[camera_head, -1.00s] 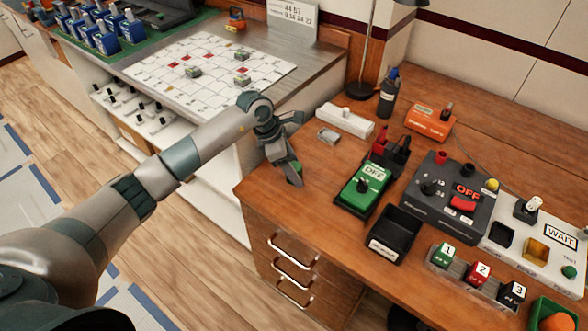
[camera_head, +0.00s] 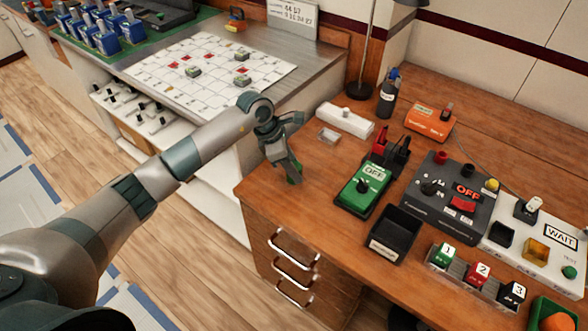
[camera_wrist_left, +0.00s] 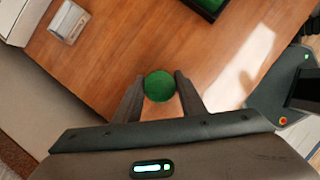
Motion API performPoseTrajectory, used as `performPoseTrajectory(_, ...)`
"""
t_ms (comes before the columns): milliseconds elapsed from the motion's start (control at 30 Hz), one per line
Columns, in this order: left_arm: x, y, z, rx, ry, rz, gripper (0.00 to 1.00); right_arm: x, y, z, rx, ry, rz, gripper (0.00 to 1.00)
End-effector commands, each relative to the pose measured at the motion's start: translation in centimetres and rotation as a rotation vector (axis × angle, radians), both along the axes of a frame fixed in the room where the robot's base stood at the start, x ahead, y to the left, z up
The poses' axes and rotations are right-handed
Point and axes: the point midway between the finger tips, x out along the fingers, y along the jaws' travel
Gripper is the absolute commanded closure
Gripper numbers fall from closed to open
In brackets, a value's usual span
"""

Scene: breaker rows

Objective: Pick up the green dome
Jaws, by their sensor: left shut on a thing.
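The green dome (camera_wrist_left: 159,86) shows as a round, dark green thing between the two fingertips of my left gripper (camera_wrist_left: 160,92) in the left wrist view. The fingers are shut on it from both sides. In the head view my left gripper (camera_head: 293,174) points down over the left end of the wooden desk, and only a small green part of the dome (camera_head: 296,181) shows at the fingertips. I cannot tell whether the dome touches the desk top. My right gripper is not in view.
On the desk (camera_head: 262,190) a green OFF box (camera_head: 362,190) and a black tray (camera_head: 395,234) stand right of the gripper. The desk's left edge is close. A calendar board (camera_head: 210,70) lies beyond.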

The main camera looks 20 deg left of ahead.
Motion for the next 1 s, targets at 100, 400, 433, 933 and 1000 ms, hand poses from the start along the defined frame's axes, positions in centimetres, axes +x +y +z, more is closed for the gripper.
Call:
performPoseTrajectory(100, 0.1, 0.0, 0.3, 0.001, -0.001, -0.001, 0.84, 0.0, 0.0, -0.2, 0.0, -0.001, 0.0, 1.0)
performPoseTrajectory(400, 0.2, 0.0, 3.3, 0.0, -0.005, -0.001, 0.84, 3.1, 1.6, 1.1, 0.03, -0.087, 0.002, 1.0)
performPoseTrajectory(433, 0.1, 0.0, 3.7, 0.0, -0.005, -0.001, 0.84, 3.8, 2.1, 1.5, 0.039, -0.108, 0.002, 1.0)
performPoseTrajectory(933, -5.3, -7.4, 9.3, -0.001, -0.003, -0.004, 0.84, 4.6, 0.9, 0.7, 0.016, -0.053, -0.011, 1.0)
performPoseTrajectory(1000, -5.8, -8.1, 9.9, -0.001, -0.003, -0.003, 0.84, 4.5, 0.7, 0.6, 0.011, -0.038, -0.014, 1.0)
